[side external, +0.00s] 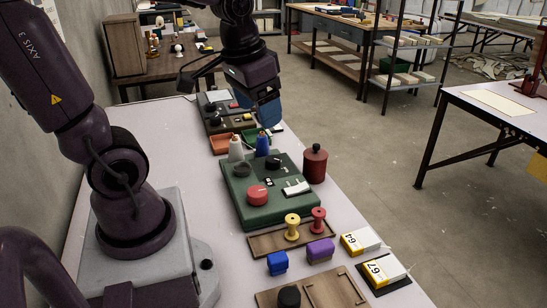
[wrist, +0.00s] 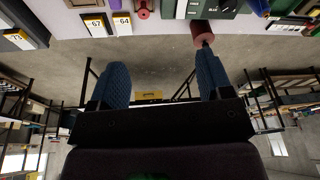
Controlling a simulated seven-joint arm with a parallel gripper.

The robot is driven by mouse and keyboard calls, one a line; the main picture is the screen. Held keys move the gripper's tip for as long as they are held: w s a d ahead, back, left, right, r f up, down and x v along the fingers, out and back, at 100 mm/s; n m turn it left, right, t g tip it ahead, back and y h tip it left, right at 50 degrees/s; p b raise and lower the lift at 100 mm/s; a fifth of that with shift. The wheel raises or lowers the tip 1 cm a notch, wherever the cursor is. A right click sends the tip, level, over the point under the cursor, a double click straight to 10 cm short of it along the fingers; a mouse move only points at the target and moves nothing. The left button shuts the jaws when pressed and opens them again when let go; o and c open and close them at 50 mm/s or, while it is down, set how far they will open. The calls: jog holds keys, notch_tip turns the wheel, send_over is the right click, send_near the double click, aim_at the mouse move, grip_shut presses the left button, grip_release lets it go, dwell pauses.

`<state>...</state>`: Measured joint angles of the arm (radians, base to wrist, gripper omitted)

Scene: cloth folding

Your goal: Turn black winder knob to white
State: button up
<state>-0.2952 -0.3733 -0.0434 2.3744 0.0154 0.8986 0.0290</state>
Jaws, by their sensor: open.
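Several black knobs show, and I cannot tell which one is the winder knob. One black knob (side external: 289,297) stands on a wooden board (side external: 335,288) at the near edge. A dark round knob (side external: 242,169) sits on the green box (side external: 240,208), beside a red knob (side external: 257,195) and a white switch (side external: 296,188). Another small black knob (side external: 215,119) is on a dark panel farther back. No white mark for a knob can be made out. My gripper (side external: 268,112) is in the air over the far part of the table. In the wrist view its blue fingers (wrist: 163,70) are apart with nothing between.
A dark red canister (side external: 315,164) stands right of the green box. Yellow and red spools (side external: 292,226), blue and purple blocks (side external: 320,250) and cards marked 64 (side external: 360,241) and 67 (side external: 383,270) are nearer. Bottles (side external: 236,148) stand behind the box. The table's right edge borders open floor.

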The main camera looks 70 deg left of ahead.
jog(key=w+a+f+g, duration=0.2)
jog(key=w+a+f, duration=0.3)
jog(key=a, duration=0.4)
jog(key=m+h, duration=0.1)
jog(key=m, duration=0.8)
send_over(274, 158)
notch_tip(274, 158, down, 8)
jog(key=shift+g, duration=0.3)
notch_tip(274, 158, down, 13)
jog(key=c, duration=0.9)
jog(key=shift+c, duration=0.2)
